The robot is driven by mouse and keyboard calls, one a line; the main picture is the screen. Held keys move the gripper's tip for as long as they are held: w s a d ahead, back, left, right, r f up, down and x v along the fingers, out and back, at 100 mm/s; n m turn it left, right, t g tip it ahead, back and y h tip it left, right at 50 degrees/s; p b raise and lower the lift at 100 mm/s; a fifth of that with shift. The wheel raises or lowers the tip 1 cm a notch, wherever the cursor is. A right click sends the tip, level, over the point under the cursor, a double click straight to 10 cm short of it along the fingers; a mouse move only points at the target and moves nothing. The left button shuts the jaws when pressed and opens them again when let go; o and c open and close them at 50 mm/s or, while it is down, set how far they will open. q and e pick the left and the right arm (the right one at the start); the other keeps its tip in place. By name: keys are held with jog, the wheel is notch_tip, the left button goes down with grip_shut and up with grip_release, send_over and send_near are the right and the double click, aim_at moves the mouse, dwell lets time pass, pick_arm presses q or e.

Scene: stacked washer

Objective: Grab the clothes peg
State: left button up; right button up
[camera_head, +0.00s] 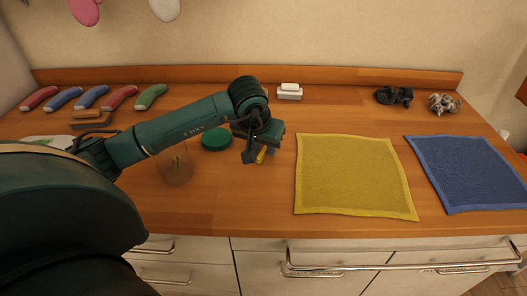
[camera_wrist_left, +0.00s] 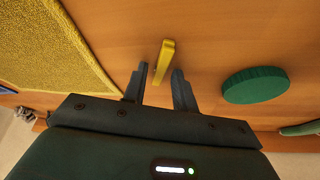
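A yellow clothes peg (camera_head: 261,155) lies on the wooden counter, left of the yellow cloth. In the left wrist view the peg (camera_wrist_left: 164,62) lies ahead of and partly between the two fingers. My left gripper (camera_head: 252,156) is above the counter beside the peg; its fingers stand apart in the left wrist view (camera_wrist_left: 157,82). There is a visible gap between each finger and the peg, and no grip on it shows. How high the fingertips are above the counter is hard to tell. My right gripper is not in view.
A green round lid (camera_head: 216,139) lies left of the gripper, near a clear glass jar (camera_head: 176,168). A yellow cloth (camera_head: 355,176) and a blue cloth (camera_head: 470,172) lie to the right.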

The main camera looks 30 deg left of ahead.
pick_arm(q)
grip_shut()
